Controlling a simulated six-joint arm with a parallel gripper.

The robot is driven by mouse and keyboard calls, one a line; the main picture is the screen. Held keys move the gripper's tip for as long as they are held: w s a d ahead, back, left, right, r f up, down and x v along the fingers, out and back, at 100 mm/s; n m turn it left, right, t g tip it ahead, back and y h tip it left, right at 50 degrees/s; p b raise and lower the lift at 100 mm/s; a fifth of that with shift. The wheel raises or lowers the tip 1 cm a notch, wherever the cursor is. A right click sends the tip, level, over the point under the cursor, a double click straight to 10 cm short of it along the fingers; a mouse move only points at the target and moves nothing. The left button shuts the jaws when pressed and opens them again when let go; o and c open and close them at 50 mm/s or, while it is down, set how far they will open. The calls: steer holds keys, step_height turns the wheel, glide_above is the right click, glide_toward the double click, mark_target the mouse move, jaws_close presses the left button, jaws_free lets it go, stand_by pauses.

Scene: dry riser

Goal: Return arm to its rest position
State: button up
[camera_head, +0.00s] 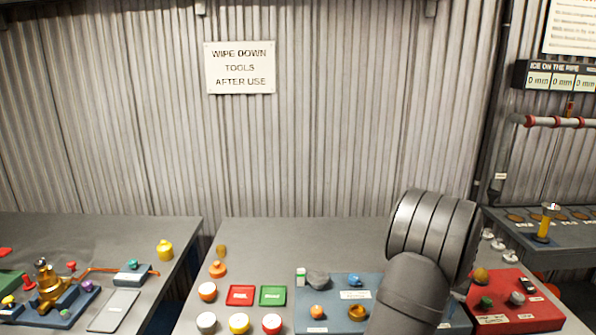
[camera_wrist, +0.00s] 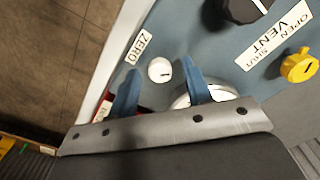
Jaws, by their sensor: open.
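My arm (camera_head: 432,240) shows in the head view as a dark grey, banded link raised over the right part of the middle bench. My gripper (camera_wrist: 161,68) is in the wrist view only, with two blue fingers spread apart and nothing between them held. A small white knob (camera_wrist: 159,69) beside a ZERO label (camera_wrist: 138,47) shows behind the gap. A round white-rimmed part (camera_wrist: 222,95) is partly hidden by the right finger. Whether the fingertips touch the blue-grey panel (camera_wrist: 205,35) cannot be told.
A black knob (camera_wrist: 245,8) and a yellow knob (camera_wrist: 299,66) stand on the panel by an OPEN VENT SHUT label. In the head view, the middle bench (camera_head: 300,238) carries a blue panel (camera_head: 335,290) and coloured buttons. A red panel (camera_head: 515,300) is at right. The bench's back is clear.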

steer(key=shift+r, duration=0.1)
step_height(320, 180, up, 18)
step_height(320, 180, down, 18)
steer(key=shift+r, duration=0.1)
steer(key=shift+f, duration=0.2)
steer(key=m, duration=0.8)
step_height(320, 180, up, 8)
steer(key=shift+r, duration=0.25)
stand_by(0.4)
stand_by(2.3)
